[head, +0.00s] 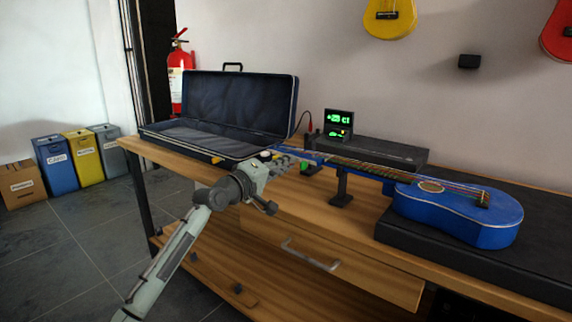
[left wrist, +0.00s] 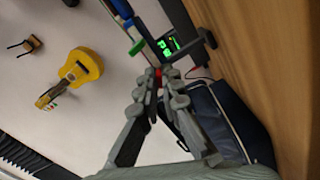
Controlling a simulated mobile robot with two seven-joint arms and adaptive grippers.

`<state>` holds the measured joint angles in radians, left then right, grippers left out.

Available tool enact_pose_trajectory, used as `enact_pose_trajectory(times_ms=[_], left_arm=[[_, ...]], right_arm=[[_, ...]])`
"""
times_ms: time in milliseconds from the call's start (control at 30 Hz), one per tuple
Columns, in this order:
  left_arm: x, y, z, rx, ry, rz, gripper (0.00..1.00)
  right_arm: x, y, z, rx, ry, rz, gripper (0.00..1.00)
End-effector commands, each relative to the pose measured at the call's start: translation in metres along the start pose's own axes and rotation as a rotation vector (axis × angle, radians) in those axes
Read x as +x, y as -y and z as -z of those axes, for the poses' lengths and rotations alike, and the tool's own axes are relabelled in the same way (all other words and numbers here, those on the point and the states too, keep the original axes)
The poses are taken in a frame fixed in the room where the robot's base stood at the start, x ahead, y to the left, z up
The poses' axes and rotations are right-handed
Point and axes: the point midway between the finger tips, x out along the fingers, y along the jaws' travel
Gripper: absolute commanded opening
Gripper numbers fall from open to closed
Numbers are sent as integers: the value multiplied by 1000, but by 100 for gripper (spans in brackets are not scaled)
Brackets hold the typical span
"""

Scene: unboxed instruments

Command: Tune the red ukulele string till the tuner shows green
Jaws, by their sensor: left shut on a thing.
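A blue ukulele (head: 462,213) lies on a black mat, its long neck (head: 352,165) propped on a dark stand and its head toward the left. A small tuner (head: 339,124) behind the neck shows bright green marks; its screen (left wrist: 171,45) is green in the left wrist view too. My left gripper (head: 284,162) is at the ukulele's head. In the left wrist view its fingertips (left wrist: 157,84) are shut on a small red peg (left wrist: 158,74). A green peg (left wrist: 137,46) sits beside it. My right gripper is not in view.
An open dark case (head: 210,143) stands on the wooden bench (head: 400,255) behind my left gripper. A long black box (head: 372,151) lies behind the neck. A drawer with a metal handle (head: 311,256) juts from the bench front. Yellow (head: 390,18) and red ukuleles hang on the wall.

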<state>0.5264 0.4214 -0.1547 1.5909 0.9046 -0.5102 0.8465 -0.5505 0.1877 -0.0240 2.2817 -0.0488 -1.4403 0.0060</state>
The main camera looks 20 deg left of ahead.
Motion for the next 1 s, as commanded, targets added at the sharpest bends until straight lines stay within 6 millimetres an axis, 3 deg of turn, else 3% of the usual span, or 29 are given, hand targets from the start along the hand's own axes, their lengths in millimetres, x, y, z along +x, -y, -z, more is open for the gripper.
enact_pose_trajectory(times_ms=[367, 1000], left_arm=[[0, 0, 0, 166, 0, 0, 0], [0, 0, 1, 764, 0, 1, 0]], right_arm=[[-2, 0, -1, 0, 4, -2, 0], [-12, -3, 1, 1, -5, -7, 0]])
